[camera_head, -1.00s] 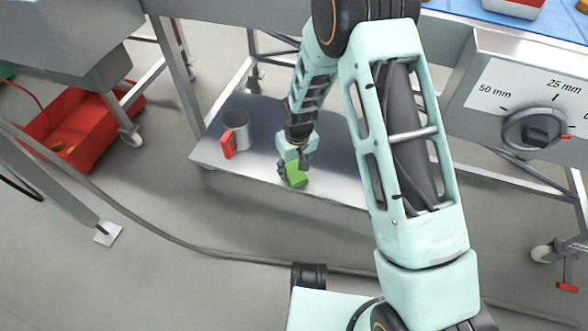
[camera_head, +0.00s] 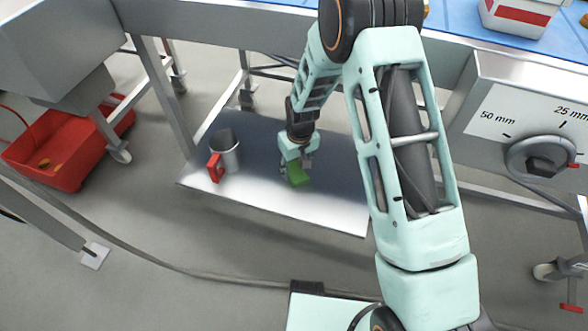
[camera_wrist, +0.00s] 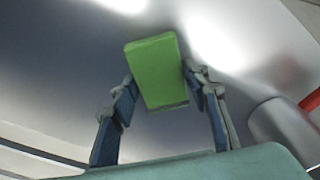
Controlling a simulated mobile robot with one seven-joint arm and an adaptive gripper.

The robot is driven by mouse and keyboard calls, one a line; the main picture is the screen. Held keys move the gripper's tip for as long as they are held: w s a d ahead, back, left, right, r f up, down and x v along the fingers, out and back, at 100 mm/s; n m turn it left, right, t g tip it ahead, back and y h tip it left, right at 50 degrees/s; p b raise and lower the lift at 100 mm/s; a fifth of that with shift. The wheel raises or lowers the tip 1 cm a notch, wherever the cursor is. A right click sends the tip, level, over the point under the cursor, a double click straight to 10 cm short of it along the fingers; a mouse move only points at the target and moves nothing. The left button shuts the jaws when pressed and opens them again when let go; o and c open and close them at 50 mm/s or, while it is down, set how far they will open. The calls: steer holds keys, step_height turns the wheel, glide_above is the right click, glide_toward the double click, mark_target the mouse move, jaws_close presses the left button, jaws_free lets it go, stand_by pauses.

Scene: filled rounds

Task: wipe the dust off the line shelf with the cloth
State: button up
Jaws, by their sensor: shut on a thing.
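The line shelf (camera_head: 250,190) is a low metal shelf under the conveyor frame. My gripper (camera_head: 297,172) is over its middle, pointing down, and also shows in the wrist view (camera_wrist: 160,105). It is shut on a green cloth (camera_head: 298,177), which looks like a folded block between the fingers in the wrist view (camera_wrist: 157,70). The cloth is at or just above the shelf surface; I cannot tell if it touches. I cannot make out dust clearly. My arm hides the shelf's right part.
A grey metal cup (camera_head: 226,150) with a red thing (camera_head: 215,168) against it stands on the shelf's left part. A red crate (camera_head: 62,150) is on the floor at left. A control panel with a dial (camera_head: 541,157) is at right. Shelf between cup and gripper is clear.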

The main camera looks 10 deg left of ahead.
steer(key=shift+w, duration=0.4)
steer(key=shift+r+p, duration=2.35)
steer(key=shift+r, duration=1.7)
steer(key=shift+d, duration=0.1)
